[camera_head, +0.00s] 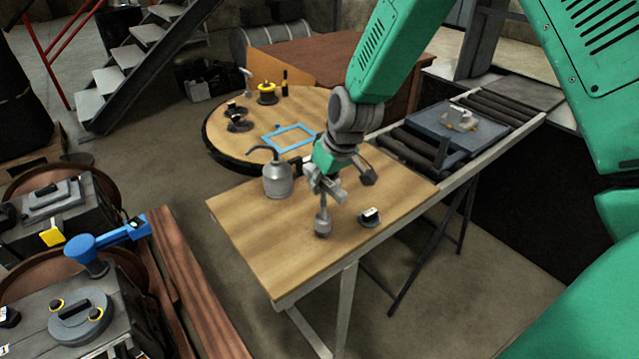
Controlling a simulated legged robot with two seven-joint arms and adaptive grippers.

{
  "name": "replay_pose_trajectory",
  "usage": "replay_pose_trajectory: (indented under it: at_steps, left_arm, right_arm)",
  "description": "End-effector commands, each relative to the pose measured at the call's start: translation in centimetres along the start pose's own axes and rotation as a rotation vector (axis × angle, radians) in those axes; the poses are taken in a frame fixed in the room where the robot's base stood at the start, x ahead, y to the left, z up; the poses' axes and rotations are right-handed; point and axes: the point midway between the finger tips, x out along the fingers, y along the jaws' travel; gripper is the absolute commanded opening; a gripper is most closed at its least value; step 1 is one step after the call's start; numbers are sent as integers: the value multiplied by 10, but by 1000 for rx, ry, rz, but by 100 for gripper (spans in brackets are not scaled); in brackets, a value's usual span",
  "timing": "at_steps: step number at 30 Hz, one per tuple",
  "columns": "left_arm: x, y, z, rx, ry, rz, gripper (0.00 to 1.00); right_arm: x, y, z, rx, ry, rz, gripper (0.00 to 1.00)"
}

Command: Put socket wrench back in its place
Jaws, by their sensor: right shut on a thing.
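My right gripper (325,186) is over the wooden worktable (255,220), its arm coming down from the top. It is shut on a grey tool (322,222) with a narrow shaft and a wider round lower end, which I take to be the socket wrench. The tool hangs upright below the fingers. I cannot tell whether its lower end touches the tabletop. The fingers hide its upper part. My left gripper is not in view.
A grey oil can (278,181) stands left of the gripper. A small black-and-white part (370,217) lies to its right. Behind are a round table (222,122) with a blue frame (289,137) and a roller conveyor (487,108). The worktable's front left is clear.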

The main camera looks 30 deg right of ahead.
Motion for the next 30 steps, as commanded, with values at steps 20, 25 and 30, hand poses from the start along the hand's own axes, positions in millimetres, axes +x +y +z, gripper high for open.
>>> replay_pose_trajectory:
  at_steps: [20, 25, 30]
  left_arm:
    - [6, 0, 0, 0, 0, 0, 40]
    - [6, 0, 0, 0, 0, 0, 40]
    - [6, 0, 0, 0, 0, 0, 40]
  right_arm:
    - [11, -1, 3, -1, 0, 2, 33]
    - [12, 1, 4, 0, -1, 0, 57]
    - [12, 1, 4, 0, -1, 0, 57]
